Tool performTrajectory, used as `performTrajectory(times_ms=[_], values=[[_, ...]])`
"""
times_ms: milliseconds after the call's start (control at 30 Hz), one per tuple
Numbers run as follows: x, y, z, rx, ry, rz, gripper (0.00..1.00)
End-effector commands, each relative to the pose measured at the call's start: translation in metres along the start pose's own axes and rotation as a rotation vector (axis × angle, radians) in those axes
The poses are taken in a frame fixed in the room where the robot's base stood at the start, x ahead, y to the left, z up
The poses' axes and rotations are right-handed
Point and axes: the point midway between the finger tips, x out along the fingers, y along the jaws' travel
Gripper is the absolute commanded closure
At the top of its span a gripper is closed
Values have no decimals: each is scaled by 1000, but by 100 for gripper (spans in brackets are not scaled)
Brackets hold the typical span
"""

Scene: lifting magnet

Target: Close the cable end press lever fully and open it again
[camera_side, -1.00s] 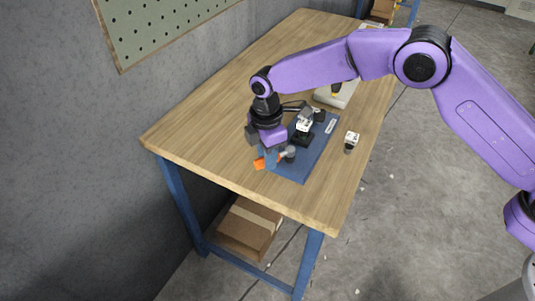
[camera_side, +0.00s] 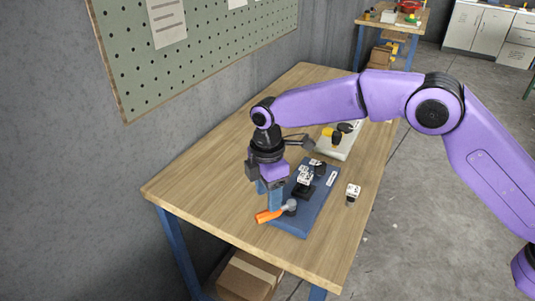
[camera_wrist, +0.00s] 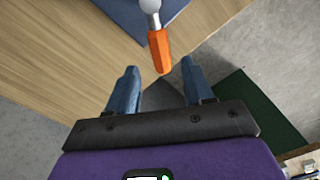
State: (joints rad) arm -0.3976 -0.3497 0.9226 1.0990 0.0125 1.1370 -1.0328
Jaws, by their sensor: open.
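The cable end press stands on a blue base plate (camera_side: 318,212) on the bench. Its lever has an orange handle (camera_side: 268,215) on a short metal arm with a grey round joint (camera_side: 291,207). The handle sticks out low past the plate's left edge. My gripper (camera_side: 268,203) points down above the handle, its fingers blue and apart. In the wrist view the orange handle (camera_wrist: 160,52) reaches toward the gap between my open fingertips (camera_wrist: 159,72), and nothing is gripped. Whether a finger touches it, I cannot tell. The press's dark body with a white top (camera_side: 304,180) is behind.
A small white-and-black part (camera_side: 352,194) stands on the bench right of the plate. A light-coloured fixture with a yellow-and-black piece (camera_side: 338,138) is farther back. The wooden bench (camera_side: 205,185) is clear on the left. A pegboard (camera_side: 195,50) hangs on the wall.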

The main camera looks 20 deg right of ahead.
Motion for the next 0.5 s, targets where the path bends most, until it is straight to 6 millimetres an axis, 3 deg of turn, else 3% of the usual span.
performTrajectory(times_ms=[300,500], values=[[-69,0,-1,-1,2,4,49],[-103,0,-1,-1,1,3,49]])
